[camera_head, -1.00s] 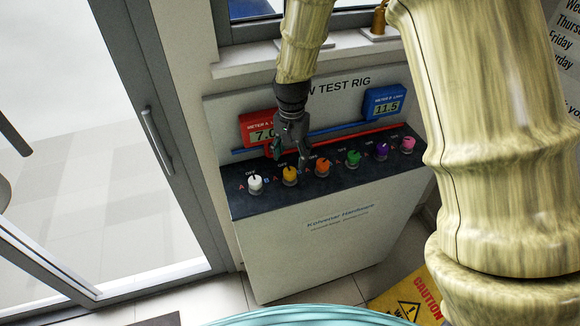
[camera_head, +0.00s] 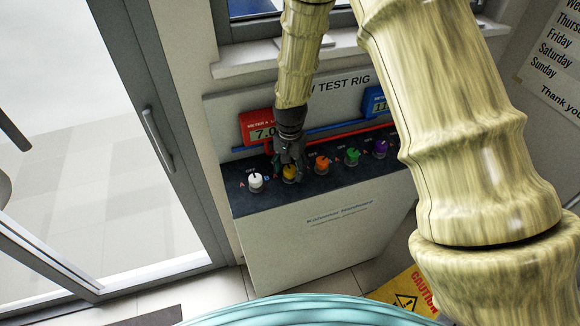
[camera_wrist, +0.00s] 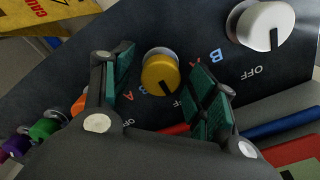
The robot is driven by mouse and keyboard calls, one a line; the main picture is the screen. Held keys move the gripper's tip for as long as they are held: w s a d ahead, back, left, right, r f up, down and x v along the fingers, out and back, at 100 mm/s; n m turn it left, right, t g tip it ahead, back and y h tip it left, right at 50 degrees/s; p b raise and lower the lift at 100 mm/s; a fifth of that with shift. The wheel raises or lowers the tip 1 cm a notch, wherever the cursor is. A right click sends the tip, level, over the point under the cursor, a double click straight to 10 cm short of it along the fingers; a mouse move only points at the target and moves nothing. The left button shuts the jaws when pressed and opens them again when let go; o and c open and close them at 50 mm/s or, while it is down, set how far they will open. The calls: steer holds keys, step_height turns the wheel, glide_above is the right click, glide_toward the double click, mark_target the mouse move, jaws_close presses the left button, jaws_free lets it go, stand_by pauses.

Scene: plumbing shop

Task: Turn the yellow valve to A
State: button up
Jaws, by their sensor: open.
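The yellow valve (camera_head: 290,173) is the second knob from the left on the dark top of the test rig. In the wrist view the yellow knob (camera_wrist: 158,70) sits between the two green-padded fingers of my gripper (camera_wrist: 163,60), with a gap on each side. Its black pointer mark points down in that view, toward my gripper body, much like the white knob's mark. A red A shows partly beside the right finger, and a blue B is by the knob's lower left. In the head view my gripper (camera_head: 289,160) is open, pointing down over the yellow valve and partly covering it.
The white valve (camera_head: 255,181) is left of the yellow one, and the orange valve (camera_head: 321,164) is right. Green (camera_head: 352,157) and purple (camera_head: 380,149) valves follow. Red and blue pipes and a red meter (camera_head: 259,129) are behind. A glass door (camera_head: 90,150) is at left.

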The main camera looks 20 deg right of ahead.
steer(key=shift+c, duration=0.2)
steer(key=shift+w+f, duration=0.1)
steer(key=c, duration=1)
steer(key=n+b, duration=0.1)
steer(key=n, duration=1)
steer(key=shift+n, duration=0.4)
